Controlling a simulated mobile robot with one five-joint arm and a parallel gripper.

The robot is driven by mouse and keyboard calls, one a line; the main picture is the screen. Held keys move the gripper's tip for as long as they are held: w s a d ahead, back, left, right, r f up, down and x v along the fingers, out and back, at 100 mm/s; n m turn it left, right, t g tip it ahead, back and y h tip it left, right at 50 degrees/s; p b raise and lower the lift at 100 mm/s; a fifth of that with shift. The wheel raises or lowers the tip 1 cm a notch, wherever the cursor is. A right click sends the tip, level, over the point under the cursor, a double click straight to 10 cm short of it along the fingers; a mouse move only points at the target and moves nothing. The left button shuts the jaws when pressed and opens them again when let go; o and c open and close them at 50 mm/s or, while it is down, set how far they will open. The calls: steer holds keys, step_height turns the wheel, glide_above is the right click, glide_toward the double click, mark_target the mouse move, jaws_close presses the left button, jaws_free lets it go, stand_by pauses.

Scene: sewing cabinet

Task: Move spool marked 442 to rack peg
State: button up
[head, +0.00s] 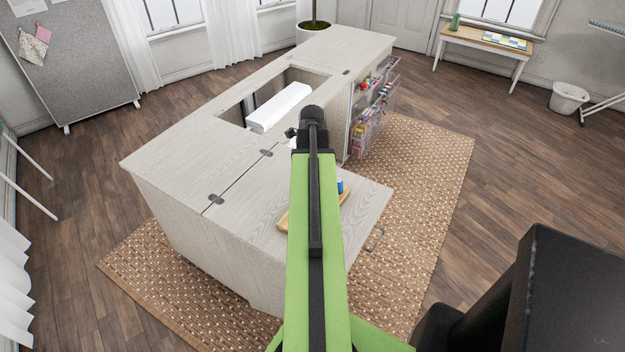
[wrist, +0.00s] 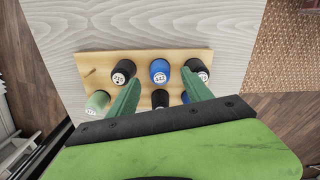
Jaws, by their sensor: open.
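A wooden board (wrist: 140,58) on the cabinet top holds several spools in two rows. In the far row are a black spool (wrist: 123,72), a blue spool (wrist: 160,71) whose label seems to read 442, and another black spool (wrist: 197,69). The near row has a pale green spool (wrist: 97,102), partly hidden dark spool (wrist: 160,98) and a partly hidden blue one. My gripper (wrist: 160,76) is open and empty, its green fingers either side of the middle blue spool; I cannot tell its height above it. A short peg (wrist: 90,72) stands bare at the board's left.
In the head view the board (head: 284,219) lies on the cabinet's fold-out leaf (head: 255,212), mostly behind my arm. A wire rack (head: 374,125) with coloured items hangs at the cabinet's right. A white machine (head: 280,107) sits in the cabinet opening. Bare top lies left of the board.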

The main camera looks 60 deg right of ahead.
step_height(320, 180, up, 16)
steer(key=p, duration=1.4)
steer(key=shift+f, duration=0.2)
steer(key=w+a+f+n+b, duration=0.1)
steer(key=w+a+n, duration=0.4)
steer(key=w+a, duration=0.75)
steer(key=w+a+f+n+b, duration=0.1)
steer(key=w+a+n, duration=0.3)
steer(key=w+a, duration=0.85)
steer(key=s+a+f+n+b, duration=0.1)
steer(key=s+a+n, duration=0.2)
steer(key=a+n, duration=2.1)
steer(key=shift+s+a+f+n, duration=0.15)
steer(key=shift+a+n, duration=0.15)
steer(key=shift+a, duration=0.05)
